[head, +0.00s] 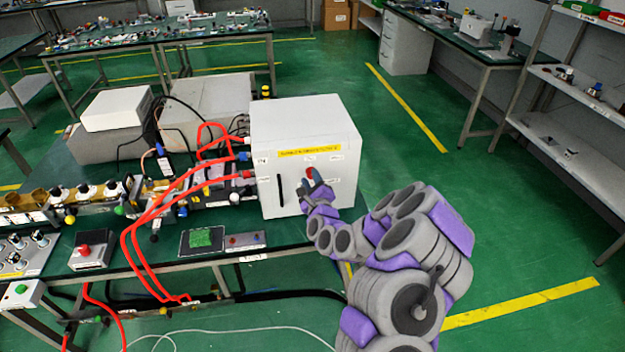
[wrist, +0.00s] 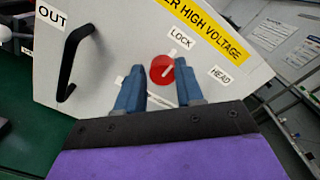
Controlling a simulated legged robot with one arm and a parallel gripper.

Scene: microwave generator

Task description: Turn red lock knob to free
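The red lock knob (wrist: 162,69) is a round red disc with a pale bar across it, on the front of a white box (wrist: 112,60). A "LOCK" label (wrist: 181,38) sits above it in the wrist view. My gripper (wrist: 160,85) is open, its two blue fingers on either side of the knob's lower part in the picture. I cannot tell whether they touch it. In the head view my gripper (head: 311,185) is at the box front, by the knob (head: 310,173), which is partly hidden by the fingers.
A black handle (wrist: 70,62) stands out left of the knob, near an "OUT" label (wrist: 50,16). Red hoses (head: 150,215) and instruments crowd the bench left of the box. The green floor (head: 510,240) to the right is open.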

